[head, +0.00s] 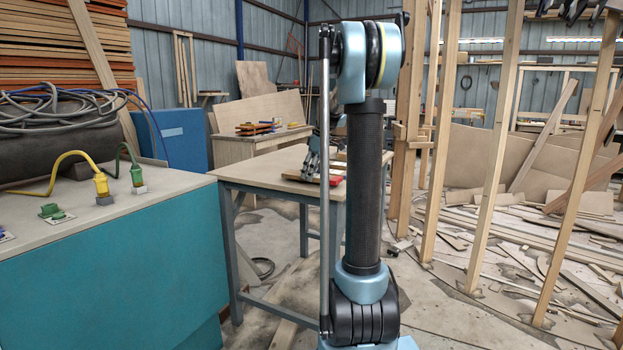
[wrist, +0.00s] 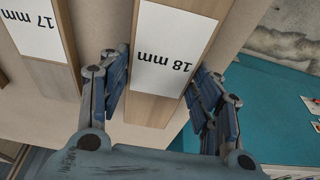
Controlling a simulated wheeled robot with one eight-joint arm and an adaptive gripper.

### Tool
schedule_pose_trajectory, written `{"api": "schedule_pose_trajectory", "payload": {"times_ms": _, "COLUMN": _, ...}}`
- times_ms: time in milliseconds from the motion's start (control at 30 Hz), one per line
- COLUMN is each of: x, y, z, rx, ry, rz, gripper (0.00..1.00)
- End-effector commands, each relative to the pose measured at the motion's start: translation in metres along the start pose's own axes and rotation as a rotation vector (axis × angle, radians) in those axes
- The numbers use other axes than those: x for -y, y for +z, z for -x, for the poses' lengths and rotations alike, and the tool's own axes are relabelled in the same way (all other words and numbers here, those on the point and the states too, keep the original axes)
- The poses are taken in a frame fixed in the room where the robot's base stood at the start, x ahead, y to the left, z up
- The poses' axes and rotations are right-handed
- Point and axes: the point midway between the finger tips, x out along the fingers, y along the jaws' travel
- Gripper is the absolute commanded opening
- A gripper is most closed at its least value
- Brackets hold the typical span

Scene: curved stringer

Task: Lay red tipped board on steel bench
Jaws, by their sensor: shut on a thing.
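In the wrist view a pale wooden board with a white "18 mm" label (wrist: 150,108) lies between the two fingers of my gripper (wrist: 160,84), which is shut on it. The head view shows my gripper (head: 313,160), partly behind my arm, low over the metal-legged bench (head: 262,168). Small boards with a red patch at the right end (head: 336,181) show just below it. The held board's red tip does not show in the wrist view, and I cannot tell whether the board touches the bench top.
A second board labelled "17 mm" (wrist: 55,75) lies to the left. A teal cabinet (head: 110,270) with cables and plugs stands left of the bench. A wooden table (head: 245,150) with small items stands behind. Timber posts (head: 490,150) and scattered planks fill the right.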

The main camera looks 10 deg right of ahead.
Motion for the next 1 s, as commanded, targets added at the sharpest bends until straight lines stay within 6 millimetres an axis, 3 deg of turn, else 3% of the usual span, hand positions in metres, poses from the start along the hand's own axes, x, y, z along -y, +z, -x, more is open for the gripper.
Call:
{"api": "schedule_pose_trajectory", "payload": {"times_ms": 100, "x": 0.0001, "y": 0.0035, "z": -0.0129, "rx": 0.0, "ry": 0.0, "rz": 0.0, "gripper": 0.27}}
{"api": "schedule_pose_trajectory", "payload": {"times_ms": 433, "x": 0.0001, "y": 0.0039, "z": -0.0154, "rx": 0.0, "ry": 0.0, "rz": 0.0, "gripper": 0.27}}
{"api": "schedule_pose_trajectory", "payload": {"times_ms": 467, "x": 0.0001, "y": 0.004, "z": -0.0158, "rx": 0.0, "ry": 0.0, "rz": 0.0, "gripper": 0.6}}
{"api": "schedule_pose_trajectory", "payload": {"times_ms": 533, "x": 0.0001, "y": 0.0039, "z": -0.0156, "rx": 0.0, "ry": 0.0, "rz": 0.001, "gripper": 0.76}}
{"api": "schedule_pose_trajectory", "payload": {"times_ms": 567, "x": 0.0001, "y": 0.0039, "z": -0.0156, "rx": 0.0, "ry": 0.0, "rz": 0.001, "gripper": 0.78}}
{"api": "schedule_pose_trajectory", "payload": {"times_ms": 1000, "x": 0.0009, "y": 0.0028, "z": -0.0116, "rx": 0.0, "ry": 0.0, "rz": 0.001, "gripper": 0.78}}
